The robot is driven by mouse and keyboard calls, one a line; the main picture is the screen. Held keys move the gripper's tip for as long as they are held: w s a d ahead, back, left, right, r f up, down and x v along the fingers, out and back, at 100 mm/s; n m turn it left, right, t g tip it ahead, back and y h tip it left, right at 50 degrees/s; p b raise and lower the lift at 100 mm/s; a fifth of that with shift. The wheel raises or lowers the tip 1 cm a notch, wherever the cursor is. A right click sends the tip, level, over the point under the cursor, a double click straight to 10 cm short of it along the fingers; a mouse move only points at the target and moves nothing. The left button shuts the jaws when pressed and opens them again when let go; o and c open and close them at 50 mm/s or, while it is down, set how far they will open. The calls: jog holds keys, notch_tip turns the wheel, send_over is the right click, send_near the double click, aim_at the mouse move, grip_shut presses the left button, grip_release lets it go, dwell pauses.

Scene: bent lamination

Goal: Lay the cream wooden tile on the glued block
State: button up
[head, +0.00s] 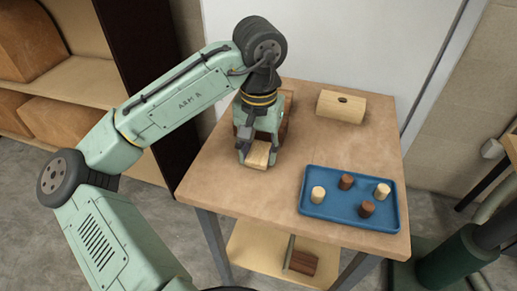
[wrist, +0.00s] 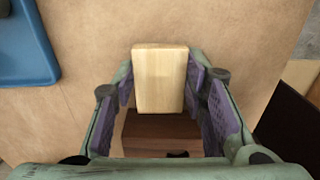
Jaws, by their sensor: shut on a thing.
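My gripper (head: 257,150) is shut on the cream wooden tile (head: 258,157), with its jaws at the tile's two sides. In the wrist view the tile (wrist: 160,80) sits between the purple finger pads. A dark brown block (wrist: 150,132) shows beyond the tile between the fingers. In the head view this block (head: 288,103) is mostly hidden behind my gripper. I cannot tell which block carries glue, nor how high the tile is above the table.
A blue tray (head: 337,213) at the table's front right holds several short cream and brown pegs. The wooden table (head: 225,185) is clear at the front left and between tray and blocks. A white panel (head: 330,45) stands behind. A striped brown piece (head: 303,262) lies on the lower shelf.

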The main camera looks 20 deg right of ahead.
aim_at(259, 155)
jog(key=shift+f, duration=0.15)
jog(key=o, duration=1)
jog(key=shift+o, duration=0.2)
notch_tip(259, 155, up, 12)
jog(key=shift+r, duration=0.25)
